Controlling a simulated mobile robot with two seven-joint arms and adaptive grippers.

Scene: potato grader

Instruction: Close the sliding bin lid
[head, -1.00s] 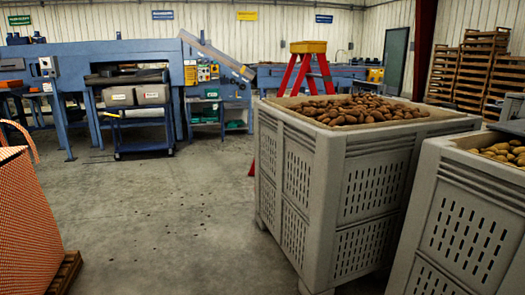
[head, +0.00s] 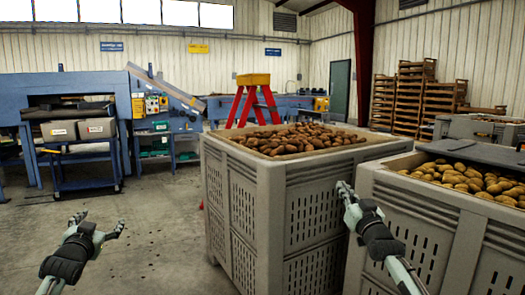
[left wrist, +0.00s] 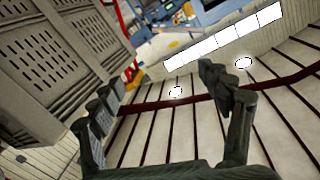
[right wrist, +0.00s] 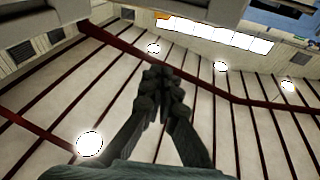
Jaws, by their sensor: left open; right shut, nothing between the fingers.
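A dark grey sliding lid (head: 475,151) lies across the back part of the right-hand grey bin (head: 375,195) in the head view. The front part of this bin is uncovered and shows yellowish potatoes (head: 470,180). The lid's right end is cut off by the picture edge. My left gripper (head: 100,223) is open and empty over the floor, left of the bins; its spread fingers also show in the left wrist view (left wrist: 165,86). My right gripper (head: 344,186) is shut and empty, in front of the bins and apart from the lid; its fingers meet in the right wrist view (right wrist: 157,74).
A second grey bin (head: 235,200), full of brown potatoes (head: 300,138), stands left of the lidded bin. A red stepladder (head: 252,100) stands behind it. Blue grading machinery (head: 85,85) and a cart (head: 75,160) are at the left. Open floor (head: 150,225) lies front left.

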